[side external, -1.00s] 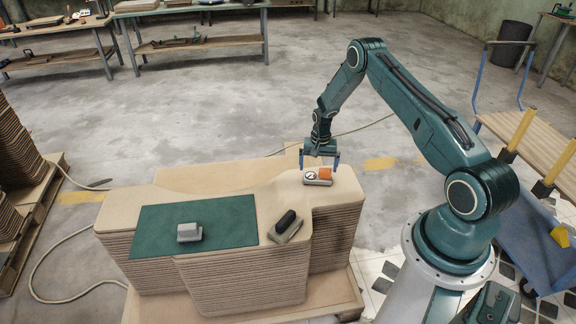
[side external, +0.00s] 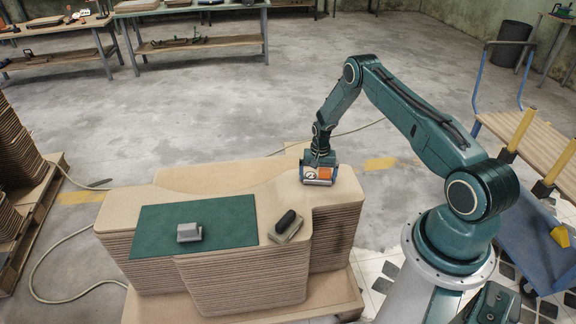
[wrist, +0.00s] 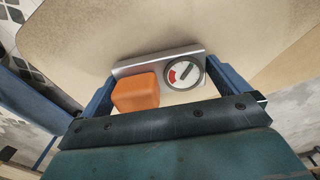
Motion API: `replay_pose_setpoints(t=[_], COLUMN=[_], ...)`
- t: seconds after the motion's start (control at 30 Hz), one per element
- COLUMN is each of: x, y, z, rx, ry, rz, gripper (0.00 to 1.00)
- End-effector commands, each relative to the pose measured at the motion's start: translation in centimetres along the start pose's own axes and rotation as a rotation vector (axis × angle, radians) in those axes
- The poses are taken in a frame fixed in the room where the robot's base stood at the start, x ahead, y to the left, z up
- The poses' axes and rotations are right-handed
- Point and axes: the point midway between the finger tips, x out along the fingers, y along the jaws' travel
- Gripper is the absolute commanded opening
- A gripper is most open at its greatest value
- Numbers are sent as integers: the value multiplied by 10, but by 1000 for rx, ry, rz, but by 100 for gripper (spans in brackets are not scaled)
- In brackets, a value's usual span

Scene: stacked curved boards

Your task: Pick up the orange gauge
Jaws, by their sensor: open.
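The orange gauge is a small metal plate with an orange block (wrist: 137,93) and a round white dial (wrist: 184,72) with a red sector. It lies on the right end of the stacked boards (side external: 230,255). In the side view the orange block (side external: 325,174) shows between the fingers. My gripper (side external: 318,178) is lowered over the gauge, pointing down. In the wrist view my gripper's blue fingers (wrist: 160,92) stand on either side of the gauge, open. Whether the fingers touch its ends I cannot tell.
A green mat (side external: 160,234) on the boards holds a grey block (side external: 189,232). A dark-handled brush-like tool (side external: 286,225) lies right of the mat. A blue cart (side external: 545,230) stands at the right. The board top around the gauge is mostly clear.

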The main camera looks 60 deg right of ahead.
Motion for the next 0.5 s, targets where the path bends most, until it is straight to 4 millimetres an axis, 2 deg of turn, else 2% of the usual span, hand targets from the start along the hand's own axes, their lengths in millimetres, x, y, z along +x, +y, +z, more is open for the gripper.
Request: replay_pose_setpoints(t=[0.07,0.2,0.27,0.5], x=[0,0,0,-1], y=[0,0,0,0], z=[0,0,0,0], rx=[0,0,0,0], ry=[0,0,1,1], rz=[0,0,0,0], gripper=[96,69,63,63])
